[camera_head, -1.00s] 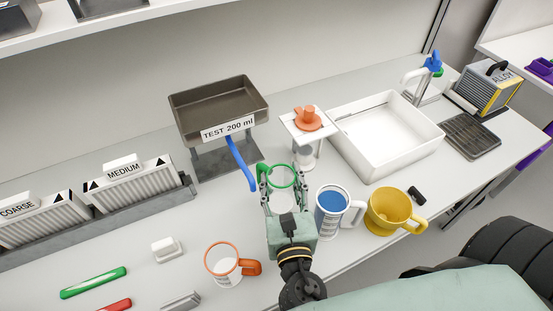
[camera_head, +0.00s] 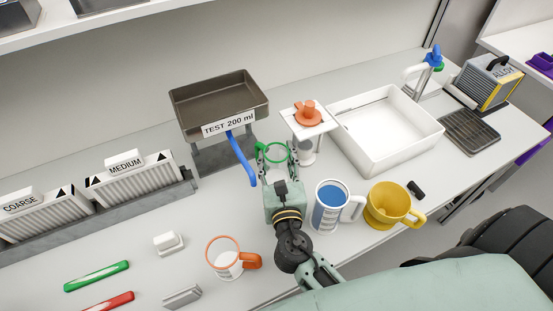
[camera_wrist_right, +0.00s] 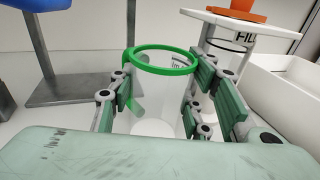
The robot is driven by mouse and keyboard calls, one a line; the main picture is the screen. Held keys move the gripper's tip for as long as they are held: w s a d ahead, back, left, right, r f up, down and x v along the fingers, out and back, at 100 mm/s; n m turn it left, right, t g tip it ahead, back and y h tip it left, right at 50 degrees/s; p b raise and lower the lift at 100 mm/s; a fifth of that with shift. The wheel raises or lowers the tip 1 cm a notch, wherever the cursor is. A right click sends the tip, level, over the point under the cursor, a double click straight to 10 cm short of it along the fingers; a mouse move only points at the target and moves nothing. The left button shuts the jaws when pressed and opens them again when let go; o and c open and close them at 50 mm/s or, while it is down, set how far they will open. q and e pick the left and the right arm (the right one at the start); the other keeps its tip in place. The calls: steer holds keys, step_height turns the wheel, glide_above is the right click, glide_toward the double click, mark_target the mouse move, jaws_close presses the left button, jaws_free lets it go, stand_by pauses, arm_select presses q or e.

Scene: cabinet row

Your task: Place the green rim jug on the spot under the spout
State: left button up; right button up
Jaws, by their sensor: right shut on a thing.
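The green rim jug (camera_head: 277,144) is a clear vessel with a green rim and a green handle on its left. My right gripper (camera_head: 277,155) is shut on it from the near side; in the right wrist view the jug (camera_wrist_right: 165,60) stands upright between the fingers (camera_wrist_right: 160,95). The blue spout (camera_head: 241,160) slopes down from the dark tray marked TEST 200 ml (camera_head: 218,106). The jug is to the right of the spout's lower end, not under it. The spot below the spout cannot be made out. My left gripper is not in view.
A white stand with an orange piece (camera_head: 308,115) is close behind and right of the jug. A blue-filled mug (camera_head: 330,205), a yellow mug (camera_head: 388,205) and an orange-rimmed jug (camera_head: 226,258) stand nearby. The white basin (camera_head: 385,130) is at right.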

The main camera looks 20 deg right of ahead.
steer(key=shift+f, duration=0.15)
steer(key=o, duration=1.3)
